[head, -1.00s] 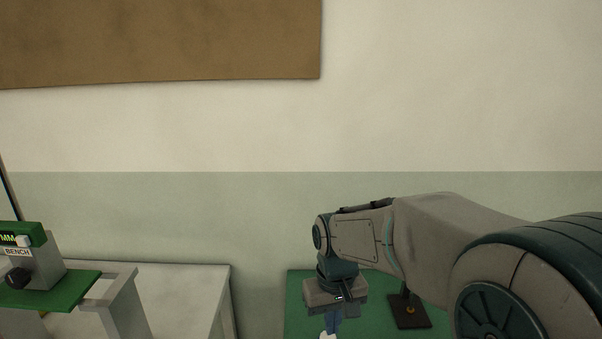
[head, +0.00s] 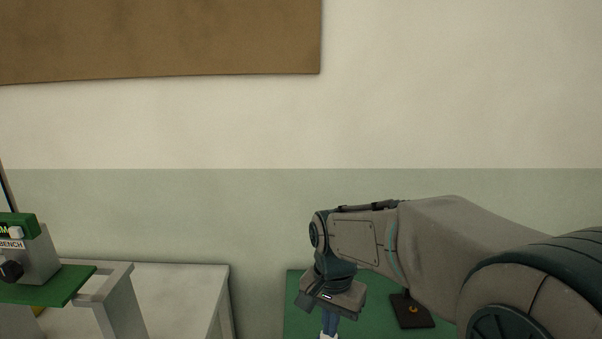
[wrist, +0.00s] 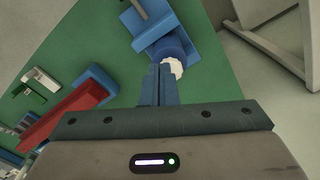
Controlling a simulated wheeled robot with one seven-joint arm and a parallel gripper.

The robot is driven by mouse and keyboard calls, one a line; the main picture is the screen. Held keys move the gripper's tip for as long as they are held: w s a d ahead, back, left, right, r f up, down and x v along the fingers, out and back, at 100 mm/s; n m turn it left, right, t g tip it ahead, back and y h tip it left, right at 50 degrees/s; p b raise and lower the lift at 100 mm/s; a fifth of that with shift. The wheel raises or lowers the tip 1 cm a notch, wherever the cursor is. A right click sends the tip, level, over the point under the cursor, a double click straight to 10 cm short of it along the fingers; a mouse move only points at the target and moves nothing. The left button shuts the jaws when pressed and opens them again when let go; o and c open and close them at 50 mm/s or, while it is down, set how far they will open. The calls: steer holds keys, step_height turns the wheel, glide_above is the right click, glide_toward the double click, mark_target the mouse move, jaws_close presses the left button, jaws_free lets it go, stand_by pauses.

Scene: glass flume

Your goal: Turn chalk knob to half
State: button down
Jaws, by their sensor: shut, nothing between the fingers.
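A chalk-white round knob (wrist: 172,68) with a scalloped rim shows in the wrist view, on the end of a blue cylindrical body (wrist: 174,47). My gripper (wrist: 161,68) is shut and empty. Its blue fingertips overlap the left part of the knob in the wrist view; I cannot tell whether they touch it. In the head view my gripper (head: 329,325) points down over the green board, with a bit of white (head: 328,336) just below its fingertips at the bottom edge. Any mark or scale showing the knob's setting cannot be made out.
The green board (wrist: 100,30) also carries a red block (wrist: 78,113) and blue parts (wrist: 92,79). In the head view, a black stand (head: 411,311) is right of my gripper. A grey table (head: 180,290) and a labelled bench device (head: 35,255) stand left.

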step_height(320, 180, down, 5)
steer(key=b, duration=0.3)
steer(key=shift+w, duration=0.5)
stand_by(0.9)
steer(key=shift+w+a, duration=0.1)
steer(key=shift+a, duration=0.1)
steer(key=shift+w+a, duration=0.1)
steer(key=shift+a, duration=0.15)
steer(key=shift+w+a+p, duration=0.15)
steer(key=shift+p, duration=0.2)
steer(key=shift+w+a, duration=0.15)
steer(key=shift+w, duration=0.05)
steer(key=shift+s+a, duration=0.15)
